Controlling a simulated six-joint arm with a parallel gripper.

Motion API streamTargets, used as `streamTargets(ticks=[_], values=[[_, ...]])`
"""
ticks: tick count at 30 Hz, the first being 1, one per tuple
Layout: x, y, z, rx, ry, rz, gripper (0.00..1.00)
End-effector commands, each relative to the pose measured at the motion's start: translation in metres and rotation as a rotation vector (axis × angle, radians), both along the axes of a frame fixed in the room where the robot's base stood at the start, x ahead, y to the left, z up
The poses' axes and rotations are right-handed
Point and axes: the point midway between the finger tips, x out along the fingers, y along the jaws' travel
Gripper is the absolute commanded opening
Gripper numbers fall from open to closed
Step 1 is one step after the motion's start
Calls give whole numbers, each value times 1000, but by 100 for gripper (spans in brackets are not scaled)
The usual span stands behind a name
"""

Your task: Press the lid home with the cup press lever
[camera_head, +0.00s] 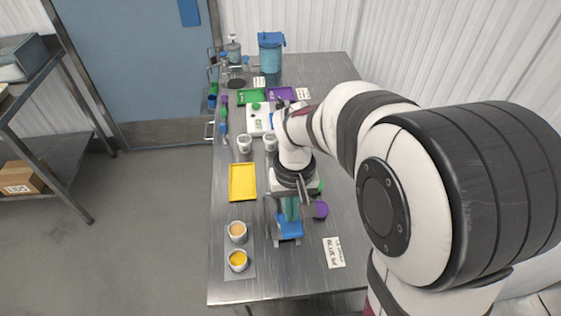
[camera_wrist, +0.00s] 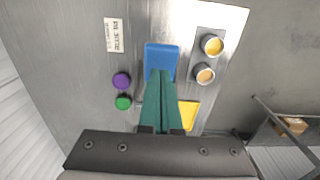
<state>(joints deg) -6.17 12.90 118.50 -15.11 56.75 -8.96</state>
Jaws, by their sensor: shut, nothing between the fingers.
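My gripper (camera_head: 290,216) has teal fingers. They are shut and empty, pointing down over a blue piece (camera_head: 288,232) near the front of the table. In the wrist view, the fingertips (camera_wrist: 160,74) overlap the lower part of the blue piece (camera_wrist: 161,53). I cannot tell whether they touch it. The blue piece may be part of the cup press, but no lever or lid can be made out clearly. A purple round piece (camera_head: 321,210) and a green one (camera_wrist: 123,102) stand beside the fingers. Two cups (camera_head: 238,231) (camera_head: 238,260) with orange and yellow contents stand on a grey mat.
A yellow tray (camera_head: 242,182) lies left of my gripper. White cups (camera_head: 244,143) stand behind it. A printed card (camera_head: 334,252) lies front right. Green and purple trays (camera_head: 252,97) (camera_head: 281,93) and a teal container (camera_head: 270,54) are at the far end. My arm hides the right side.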

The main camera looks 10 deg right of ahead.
Motion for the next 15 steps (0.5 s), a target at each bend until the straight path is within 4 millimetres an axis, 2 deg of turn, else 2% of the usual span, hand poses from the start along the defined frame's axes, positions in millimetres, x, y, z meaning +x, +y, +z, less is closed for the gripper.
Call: streamTargets(ticks=[15], values=[[0, 0, -12, -1, 1, 1, 0]])
